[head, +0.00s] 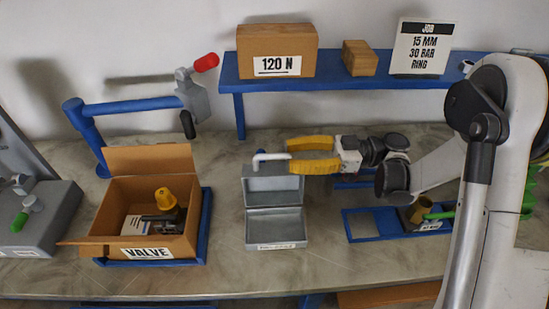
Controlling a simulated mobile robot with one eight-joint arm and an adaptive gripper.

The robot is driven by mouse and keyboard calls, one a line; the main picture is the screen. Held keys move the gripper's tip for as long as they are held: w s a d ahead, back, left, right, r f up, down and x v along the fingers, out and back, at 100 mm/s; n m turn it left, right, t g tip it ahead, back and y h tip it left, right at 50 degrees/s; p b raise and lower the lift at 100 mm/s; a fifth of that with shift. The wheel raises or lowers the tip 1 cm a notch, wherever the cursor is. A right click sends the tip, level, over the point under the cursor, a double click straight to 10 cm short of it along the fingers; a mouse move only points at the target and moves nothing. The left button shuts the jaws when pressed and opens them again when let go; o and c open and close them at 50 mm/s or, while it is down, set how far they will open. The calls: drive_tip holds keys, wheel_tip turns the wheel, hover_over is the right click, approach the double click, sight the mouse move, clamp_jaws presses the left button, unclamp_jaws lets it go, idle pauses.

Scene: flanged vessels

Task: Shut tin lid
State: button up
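The grey metal tin (276,226) stands on the bench at the middle, with a label on its front edge. Its lid (272,186) is open and stands up at the back of the tin. The inside of the tin looks empty. My gripper (290,155) has two yellow fingers spread apart, pointing left, just above and behind the right part of the lid. A pale bent rod (268,157) shows at the fingertips above the lid. I cannot tell whether the fingers touch the rod or the lid.
An open cardboard box (118,218) marked VALVE holds a yellow-topped part, left of the tin. A blue tray (362,229) with small parts lies to the right. A blue shelf (345,84) is above. The bench in front of the tin is clear.

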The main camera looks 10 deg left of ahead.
sight(271, 155)
drive_tip(key=shift+b+x, duration=0.45)
drive_tip(key=shift+x, duration=1.9)
drive_tip(key=shift+w, duration=0.1)
drive_tip(key=shift+c, duration=0.4)
clamp_jaws()
drive_tip(key=shift+a, duration=0.1)
